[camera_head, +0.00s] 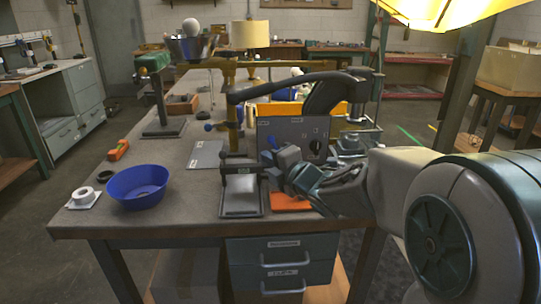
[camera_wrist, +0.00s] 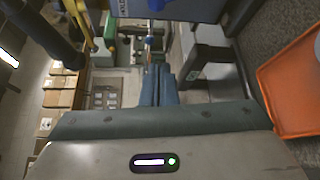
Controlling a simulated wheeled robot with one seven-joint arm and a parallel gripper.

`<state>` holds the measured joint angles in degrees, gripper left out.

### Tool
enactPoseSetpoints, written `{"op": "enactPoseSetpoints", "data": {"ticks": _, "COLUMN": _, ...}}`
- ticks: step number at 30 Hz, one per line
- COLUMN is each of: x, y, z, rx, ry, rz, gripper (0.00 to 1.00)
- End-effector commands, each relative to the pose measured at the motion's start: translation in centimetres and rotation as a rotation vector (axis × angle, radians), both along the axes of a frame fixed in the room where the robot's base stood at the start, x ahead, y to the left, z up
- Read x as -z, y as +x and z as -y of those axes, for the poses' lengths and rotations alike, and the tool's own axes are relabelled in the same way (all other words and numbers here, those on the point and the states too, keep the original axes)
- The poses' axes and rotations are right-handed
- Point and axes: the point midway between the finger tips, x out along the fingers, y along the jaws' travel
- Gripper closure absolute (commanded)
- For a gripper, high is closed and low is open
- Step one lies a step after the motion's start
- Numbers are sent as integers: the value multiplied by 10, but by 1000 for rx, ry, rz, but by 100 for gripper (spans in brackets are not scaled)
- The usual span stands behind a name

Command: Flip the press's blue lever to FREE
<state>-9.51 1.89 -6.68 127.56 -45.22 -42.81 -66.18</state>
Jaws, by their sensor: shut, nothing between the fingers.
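The press stands at the middle of the bench, with a long black arm (camera_head: 285,84) and a grey front panel (camera_head: 290,128). A small blue lever (camera_head: 272,143) shows low on the panel's left part. My gripper (camera_head: 268,157) is just in front of the panel, below and close to the lever; contact is unclear. In the wrist view my gripper (camera_wrist: 158,68) has its fingers together and empty. A blue piece (camera_wrist: 156,4), apparently the lever, shows at the top edge beside the panel (camera_wrist: 190,8).
A grey block fixture (camera_head: 241,193) and an orange tray (camera_head: 291,203) lie near the bench front, close below my arm. A blue bowl (camera_head: 138,186) and a white ringed part (camera_head: 83,198) sit at left. A green-headed stand (camera_head: 152,64) rises behind. The left bench middle is fairly clear.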

Motion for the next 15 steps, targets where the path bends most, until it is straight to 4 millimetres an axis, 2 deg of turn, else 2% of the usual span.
{"op": "enactPoseSetpoints", "data": {"ticks": 13, "x": 10, "y": 71, "z": -45, "rx": -3, "ry": 0, "rz": -2, "gripper": 100}}
{"op": "enactPoseSetpoints", "data": {"ticks": 14, "x": 9, "y": 74, "z": -44, "rx": 0, "ry": -1, "rz": -2, "gripper": 100}}
{"op": "enactPoseSetpoints", "data": {"ticks": 15, "x": 5, "y": 75, "z": -33, "rx": 4, "ry": -1, "rz": 0, "gripper": 100}}
